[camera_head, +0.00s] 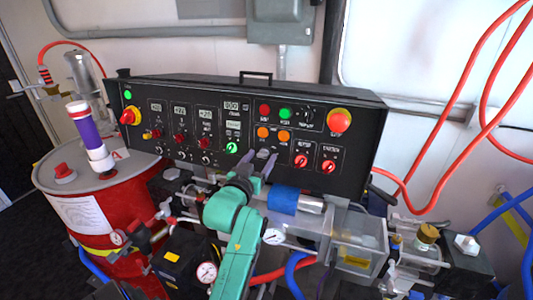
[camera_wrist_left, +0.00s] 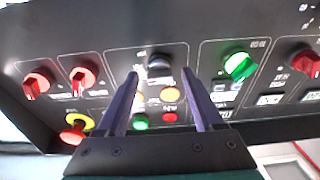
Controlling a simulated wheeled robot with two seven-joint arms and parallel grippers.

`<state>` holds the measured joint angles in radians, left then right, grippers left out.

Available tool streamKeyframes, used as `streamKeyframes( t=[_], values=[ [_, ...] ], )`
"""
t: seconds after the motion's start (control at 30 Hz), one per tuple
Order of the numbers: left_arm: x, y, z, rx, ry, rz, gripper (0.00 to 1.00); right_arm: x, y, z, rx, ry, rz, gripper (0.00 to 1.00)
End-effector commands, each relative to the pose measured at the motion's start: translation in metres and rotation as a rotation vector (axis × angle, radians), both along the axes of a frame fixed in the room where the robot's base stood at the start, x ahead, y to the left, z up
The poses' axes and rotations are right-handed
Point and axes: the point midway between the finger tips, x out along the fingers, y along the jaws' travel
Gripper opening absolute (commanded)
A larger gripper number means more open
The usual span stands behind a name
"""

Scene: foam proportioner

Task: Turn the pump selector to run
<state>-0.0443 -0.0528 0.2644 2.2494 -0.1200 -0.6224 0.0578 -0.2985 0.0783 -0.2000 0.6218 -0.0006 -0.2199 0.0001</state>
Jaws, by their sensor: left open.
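The black control panel (camera_head: 190,100) fills the middle of the head view. A grey selector knob (camera_head: 263,153) sits on its lower middle, and the same knob (camera_wrist_left: 160,68) shows in the left wrist view; its label is too small to read, so I cannot confirm it is the pump selector. My left gripper (camera_head: 260,161) is open, its purple fingers pointing at the panel. In the wrist view the fingertips (camera_wrist_left: 160,76) lie on either side of the grey knob; I cannot tell whether they touch it. My right gripper is out of view.
A green knob (camera_head: 232,147) is left of the grey knob, and red knobs (camera_head: 300,161) (camera_head: 328,166) are right of it. A red emergency button (camera_head: 339,120) is at the panel's upper right. Pipes, gauges and a blue-wrapped cylinder (camera_head: 284,200) crowd the space below.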

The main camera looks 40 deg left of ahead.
Motion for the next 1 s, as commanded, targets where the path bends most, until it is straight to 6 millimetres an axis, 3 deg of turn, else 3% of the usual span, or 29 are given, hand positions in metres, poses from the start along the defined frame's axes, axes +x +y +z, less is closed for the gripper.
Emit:
streamKeyframes(
  t=[0.17,0.2,0.37,0.4,0.73,1.0],
  values=[
    [0.000,0.000,0.000,0.000,0.000,0.000,0.69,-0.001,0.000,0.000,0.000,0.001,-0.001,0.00],
    [0.000,0.000,0.000,0.000,0.000,0.000,0.65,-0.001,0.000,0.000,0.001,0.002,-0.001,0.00],
    [0.000,0.000,0.000,0.000,0.000,0.000,0.04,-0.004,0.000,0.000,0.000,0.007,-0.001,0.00],
    [0.000,0.000,0.000,0.000,0.000,0.000,0.00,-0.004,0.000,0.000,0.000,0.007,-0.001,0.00],
    [0.000,0.000,0.001,0.032,0.012,-0.007,0.00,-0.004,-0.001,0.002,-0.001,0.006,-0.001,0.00],
    [0.000,0.000,0.001,0.166,0.061,-0.035,0.00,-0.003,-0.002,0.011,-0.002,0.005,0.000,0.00]
  ],
)
